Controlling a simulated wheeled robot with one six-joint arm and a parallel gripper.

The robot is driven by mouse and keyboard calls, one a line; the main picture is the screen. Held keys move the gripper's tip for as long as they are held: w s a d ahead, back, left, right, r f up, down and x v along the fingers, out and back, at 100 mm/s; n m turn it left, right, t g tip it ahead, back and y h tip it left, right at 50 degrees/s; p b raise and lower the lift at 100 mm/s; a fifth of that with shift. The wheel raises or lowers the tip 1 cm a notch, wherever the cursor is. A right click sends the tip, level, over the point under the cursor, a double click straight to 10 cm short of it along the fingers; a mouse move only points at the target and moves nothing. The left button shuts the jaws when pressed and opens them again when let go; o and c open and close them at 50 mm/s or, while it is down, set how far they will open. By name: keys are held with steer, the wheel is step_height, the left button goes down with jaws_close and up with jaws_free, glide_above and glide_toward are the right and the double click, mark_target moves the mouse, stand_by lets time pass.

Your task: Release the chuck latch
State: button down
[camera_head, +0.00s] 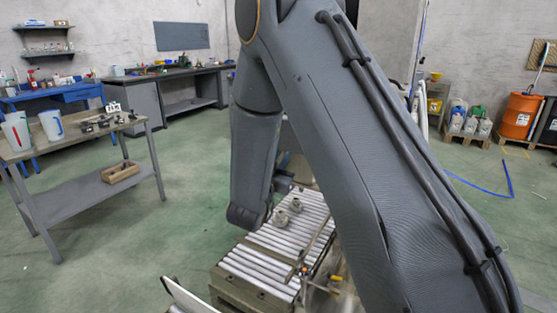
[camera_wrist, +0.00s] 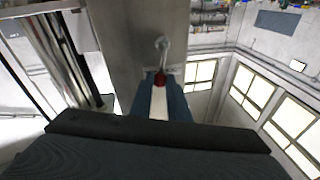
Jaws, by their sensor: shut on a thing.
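In the wrist view, the chuck latch shows as a short bright metal lever (camera_wrist: 163,46) with a red grip (camera_wrist: 160,79), against a grey metal face. My gripper (camera_wrist: 160,82) is shut on the red end, with one dark blue finger on each side of it. A pale strip shows between the fingers below the grip. The fingers partly cover the red end. In the head view my arm hides the gripper and the latch.
A roller conveyor (camera_head: 262,262) with small metal parts (camera_head: 281,217) on it lies beneath my arm. An orange drum (camera_head: 520,116) stands at back right. Green floor between is mostly clear.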

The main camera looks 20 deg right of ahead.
steer(key=m+b, duration=0.1)
steer(key=m, duration=0.1)
steer(key=m+h+b, duration=0.1)
steer(key=m, duration=0.1)
steer(key=s+d+f+m+b, duration=0.1)
steer(key=b, duration=0.1)
steer(key=shift+s+m+g+h, duration=0.1)
steer(key=shift+m+g+h, duration=0.2)
steer(key=shift+m+h, duration=0.1)
steer(key=shift+d, duration=0.1)
steer(key=c, duration=1.7)
jaws_free()
steer(key=shift+s, duration=0.1)
steer(key=b+v, duration=0.1)
steer(key=v, duration=0.6)
steer(key=shift+s+a+f, duration=0.1)
steer(key=shift+s+a, duration=0.15)
